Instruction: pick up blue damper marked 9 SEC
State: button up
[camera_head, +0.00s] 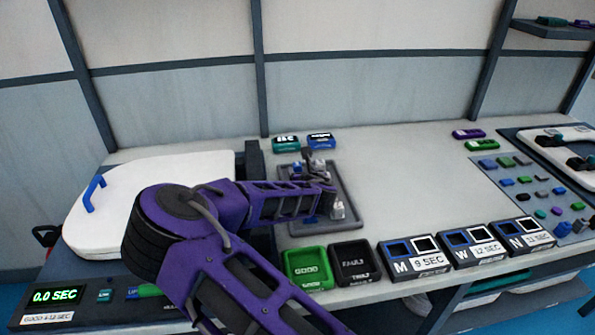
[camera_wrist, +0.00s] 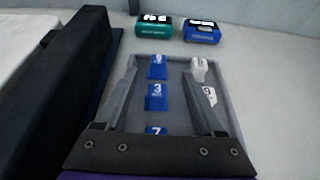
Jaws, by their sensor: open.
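In the wrist view, a grey tray (camera_wrist: 225,120) holds a column of blue dampers and two white ones. The farthest blue damper (camera_wrist: 157,67) has a white mark that may be a 9, but I cannot read it surely. A blue damper marked 3 (camera_wrist: 157,97) is in the middle, and one marked 7 (camera_wrist: 155,131) is nearest, partly hidden by my gripper. White dampers (camera_wrist: 199,69) stand on the right, partly behind the right finger. My gripper (camera_wrist: 160,68) is open and empty above the tray, its fingers spread on either side of the blue column.
A teal block (camera_head: 285,144) and a blue block (camera_head: 321,141) stand behind the tray. Green (camera_head: 305,283) and black (camera_head: 352,279) bins stand in front. A dark upright block (camera_wrist: 70,80) is close on the left. The table (camera_head: 420,185) is clear to the right.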

aim_at(298, 165)
jog(key=x, duration=0.3)
jog(key=shift+f+x, duration=0.15)
jog(key=shift+x, duration=1.15)
jog(key=shift+f+x, duration=0.2)
jog(key=shift+x, duration=1.05)
jog(key=shift+s, duration=0.15)
grip_shut()
